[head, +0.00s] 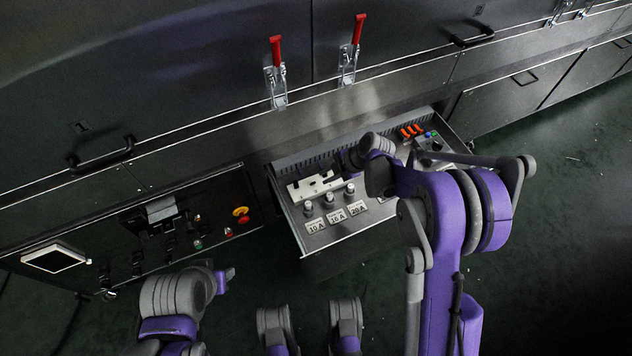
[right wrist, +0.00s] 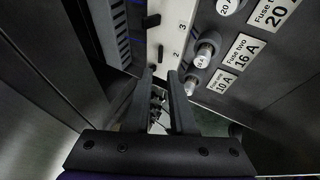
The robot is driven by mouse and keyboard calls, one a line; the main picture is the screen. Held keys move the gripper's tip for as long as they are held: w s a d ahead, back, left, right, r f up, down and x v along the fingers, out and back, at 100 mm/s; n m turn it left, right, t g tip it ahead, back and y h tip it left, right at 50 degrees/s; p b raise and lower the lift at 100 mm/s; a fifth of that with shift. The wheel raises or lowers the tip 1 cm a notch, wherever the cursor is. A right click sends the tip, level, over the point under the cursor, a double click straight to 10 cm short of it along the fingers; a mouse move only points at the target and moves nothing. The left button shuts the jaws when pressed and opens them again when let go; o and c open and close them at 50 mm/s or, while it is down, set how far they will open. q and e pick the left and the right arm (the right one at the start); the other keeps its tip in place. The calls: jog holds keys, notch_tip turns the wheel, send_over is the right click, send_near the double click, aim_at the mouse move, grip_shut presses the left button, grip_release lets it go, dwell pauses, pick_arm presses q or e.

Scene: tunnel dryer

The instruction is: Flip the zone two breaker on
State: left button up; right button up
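The breaker strip (head: 313,188) is a white plate in the pulled-out control drawer (head: 345,232). One black toggle (right wrist: 151,20) shows near the 3. The zone two toggle's position is hard to tell. My right gripper (head: 342,163) is over the strip in the head view. In the right wrist view its two fingers (right wrist: 161,78) are apart, with nothing held between them, just below the number 2.
Fuse holders (head: 328,198) with labels of 10 A, 16 A and 20 A stand close beside the strip. Orange switches (head: 411,131) sit at the drawer's far right. A second control panel (head: 185,225) lies to the left. Red-handled clamps (head: 276,75) are above.

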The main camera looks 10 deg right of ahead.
aim_at(314, 183)
jog(key=b+x, duration=0.1)
jog(key=x, duration=0.6)
jog(key=shift+r, duration=0.1)
grip_shut()
